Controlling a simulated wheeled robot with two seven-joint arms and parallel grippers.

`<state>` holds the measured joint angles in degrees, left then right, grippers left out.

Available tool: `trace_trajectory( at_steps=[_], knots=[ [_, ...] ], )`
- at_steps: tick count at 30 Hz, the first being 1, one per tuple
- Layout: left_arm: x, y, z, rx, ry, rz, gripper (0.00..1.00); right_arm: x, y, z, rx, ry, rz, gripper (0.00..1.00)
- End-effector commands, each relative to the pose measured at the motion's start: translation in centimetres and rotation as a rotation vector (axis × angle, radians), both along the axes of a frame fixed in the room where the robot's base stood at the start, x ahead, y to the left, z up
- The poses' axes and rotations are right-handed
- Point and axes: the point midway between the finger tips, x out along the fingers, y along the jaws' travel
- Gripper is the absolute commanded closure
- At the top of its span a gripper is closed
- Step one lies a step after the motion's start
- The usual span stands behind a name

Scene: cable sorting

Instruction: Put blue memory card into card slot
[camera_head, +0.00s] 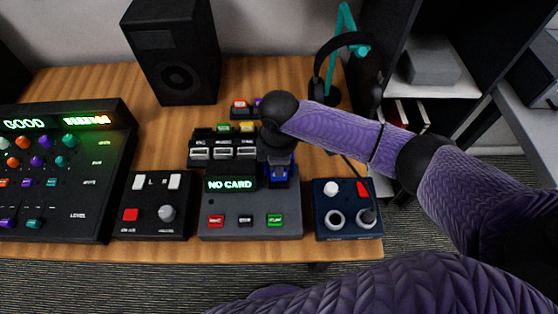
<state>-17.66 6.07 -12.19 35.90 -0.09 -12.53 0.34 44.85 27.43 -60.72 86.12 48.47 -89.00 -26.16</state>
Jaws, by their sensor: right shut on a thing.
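My right gripper (279,158) points down over the right rear of the grey card-reader console and is shut on the blue memory card (279,173). Only a small blue part of the card shows below the dark fingers. The console (245,228) has a lit display (230,184) reading NO CARD. The card is just right of this display. The card slot is hidden by the gripper and card, and I cannot tell whether the card touches it. My left gripper is not in view.
A mixer (60,170), speaker (176,55) and headphones (318,87) stand around.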

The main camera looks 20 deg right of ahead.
Motion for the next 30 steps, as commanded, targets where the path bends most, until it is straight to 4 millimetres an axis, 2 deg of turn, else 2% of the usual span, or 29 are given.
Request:
trace_trajectory(
  at_steps=[17, 30],
  knots=[
    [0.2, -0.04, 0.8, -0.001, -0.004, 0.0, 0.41, -0.03, 0.03, 0.1, 0.0, 0.001, -0.001, 1.0],
    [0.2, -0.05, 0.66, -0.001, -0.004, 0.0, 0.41, -0.02, 0.04, -0.15, 0.0, 0.001, 0.0, 1.0]
  ],
)
